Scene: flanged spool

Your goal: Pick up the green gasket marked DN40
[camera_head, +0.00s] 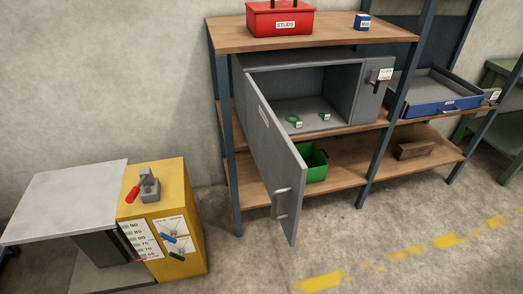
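Two small green rings with white tags lie on the floor of an open grey cabinet on the shelf rack. The left gasket (293,119) is larger in view, and the right gasket (324,116) lies a little to its right. Their tag lettering is too small to read, so I cannot tell which is DN40. The cabinet (313,80) has its door (268,150) swung out wide toward me, with a handle near its free edge. Neither of my grippers is in view.
A red STUDS box (281,20) and a small blue box (362,22) stand on the top shelf. A green bin (314,172) sits below the cabinet. A blue tray (446,108) is at right. A yellow cabinet (180,260) stands at left. The floor before the rack is clear.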

